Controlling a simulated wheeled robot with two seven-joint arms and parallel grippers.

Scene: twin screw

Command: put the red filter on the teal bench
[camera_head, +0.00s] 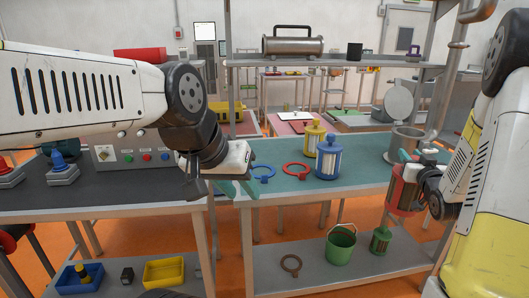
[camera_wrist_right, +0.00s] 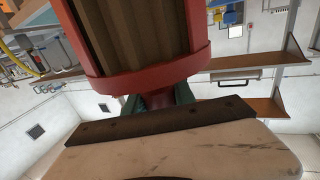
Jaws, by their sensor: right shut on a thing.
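My right gripper (camera_head: 422,172) is shut on the red filter (camera_head: 403,197), which has red end caps and a pleated middle. In the head view the filter is near the right end of the teal bench (camera_head: 310,192), its lower part overlapping the bench's front edge. I see no contact between them. The filter also fills the top of the right wrist view (camera_wrist_right: 150,78), with the teal fingers (camera_wrist_right: 160,100) behind its rim. My left gripper (camera_head: 238,188) is open and empty over the bench's front left corner.
A green bucket (camera_head: 340,246) and green filter (camera_head: 380,241) are on the lower shelf. The bench's front middle is clear.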

